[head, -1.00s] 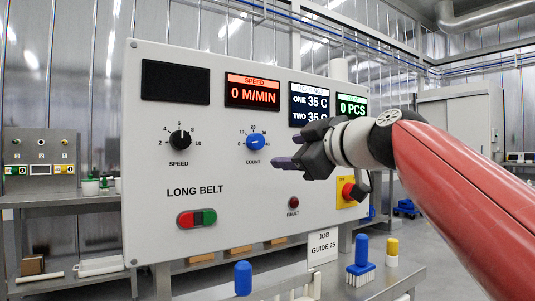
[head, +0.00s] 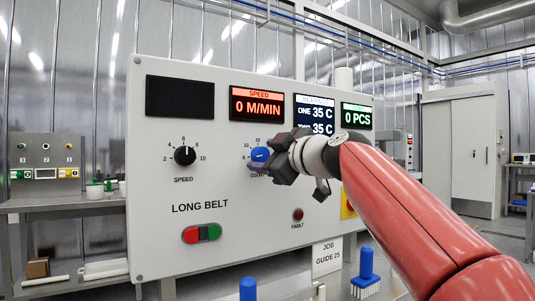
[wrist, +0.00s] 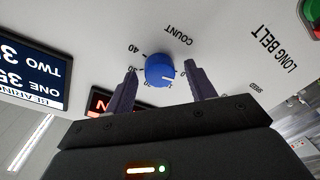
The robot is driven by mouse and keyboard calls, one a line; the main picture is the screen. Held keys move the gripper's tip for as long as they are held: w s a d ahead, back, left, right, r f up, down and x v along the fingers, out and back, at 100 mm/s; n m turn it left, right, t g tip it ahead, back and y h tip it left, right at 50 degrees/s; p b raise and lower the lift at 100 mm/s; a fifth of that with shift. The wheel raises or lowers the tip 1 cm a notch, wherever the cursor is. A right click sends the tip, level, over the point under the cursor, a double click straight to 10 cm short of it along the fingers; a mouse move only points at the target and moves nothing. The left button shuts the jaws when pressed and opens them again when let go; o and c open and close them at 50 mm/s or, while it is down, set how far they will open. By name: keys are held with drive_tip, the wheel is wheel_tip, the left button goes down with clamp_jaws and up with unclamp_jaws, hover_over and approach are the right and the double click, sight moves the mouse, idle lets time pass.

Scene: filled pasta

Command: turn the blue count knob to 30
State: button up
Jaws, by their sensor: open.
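The blue count knob (head: 260,155) is on the white panel (head: 150,200), right of the black speed knob (head: 185,155). Its lower right is partly hidden by my gripper (head: 266,166) in the head view. In the wrist view the blue knob (wrist: 160,70) lies between the two dark fingers of my gripper (wrist: 158,82). The fingers are open, with a gap on each side of the knob. The count scale has numbers around the knob, with 40 readable. The white pointer mark seems to face away from the 40, toward the low end.
A speed display (head: 257,105) reads 0 M/MIN and a count display (head: 356,116) reads 0 PCS. Red and green buttons (head: 202,233) and a red fault lamp (head: 298,214) sit lower on the panel. Blue-handled brushes (head: 366,265) stand below.

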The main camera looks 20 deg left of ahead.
drive_tip(key=c, duration=1)
